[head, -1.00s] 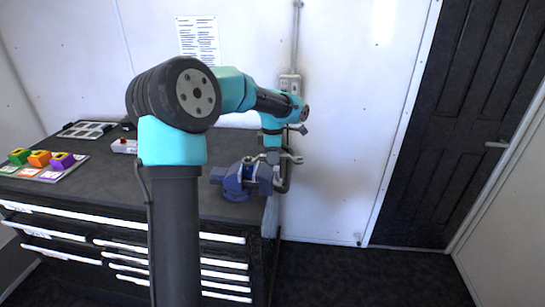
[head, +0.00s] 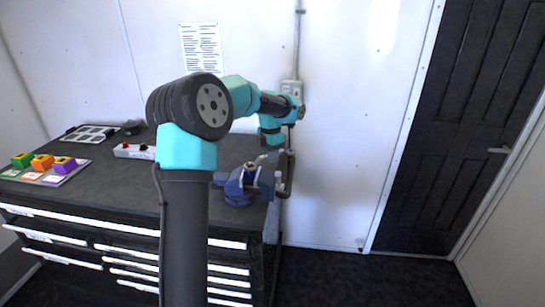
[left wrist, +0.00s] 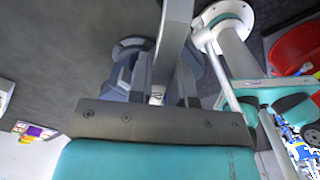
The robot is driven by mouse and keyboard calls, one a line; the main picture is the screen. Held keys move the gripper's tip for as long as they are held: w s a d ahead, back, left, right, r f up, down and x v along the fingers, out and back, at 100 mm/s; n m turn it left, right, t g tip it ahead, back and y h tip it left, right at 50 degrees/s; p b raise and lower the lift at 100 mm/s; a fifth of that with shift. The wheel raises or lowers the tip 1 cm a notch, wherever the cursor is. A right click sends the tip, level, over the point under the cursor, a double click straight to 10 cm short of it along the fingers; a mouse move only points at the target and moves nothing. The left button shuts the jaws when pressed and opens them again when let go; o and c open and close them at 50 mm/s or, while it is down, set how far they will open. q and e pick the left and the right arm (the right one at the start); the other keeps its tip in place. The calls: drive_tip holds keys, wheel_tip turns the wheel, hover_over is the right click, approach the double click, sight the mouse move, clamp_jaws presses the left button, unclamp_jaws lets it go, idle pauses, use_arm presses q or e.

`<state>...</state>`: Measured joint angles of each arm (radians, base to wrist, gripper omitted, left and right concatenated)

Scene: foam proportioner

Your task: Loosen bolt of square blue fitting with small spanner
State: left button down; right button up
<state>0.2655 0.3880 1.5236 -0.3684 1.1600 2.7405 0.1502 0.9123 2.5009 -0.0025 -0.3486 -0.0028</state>
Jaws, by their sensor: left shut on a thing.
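My left gripper (head: 271,147) hangs just above the blue vise (head: 240,193) at the bench's right end. It is shut on a grey metal tool, the small spanner (head: 261,159), of which only a small pale part shows above the vise. In the left wrist view a long grey bar (left wrist: 175,30), likely the spanner, runs up from the gripper in front of the blue-grey vise (left wrist: 140,75). I cannot make out the square blue fitting or its bolt apart from the vise, nor whether the spanner touches them. My right gripper is not in view.
The dark bench top (head: 110,170) holds a tray of green, orange and purple blocks (head: 64,165), a white box with a red button (head: 133,152) and a flat grey frame (head: 90,133).

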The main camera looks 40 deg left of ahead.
use_arm(q)
drive_tip(key=shift+a+n, duration=0.85)
drive_tip(key=shift+n, duration=0.35)
drive_tip(key=shift+d, duration=0.1)
drive_tip(key=shift+d+m, duration=0.55)
drive_tip(key=shift+m, duration=0.35)
drive_tip(key=shift+r, duration=2.95)
drive_tip(key=shift+s+a, duration=0.1)
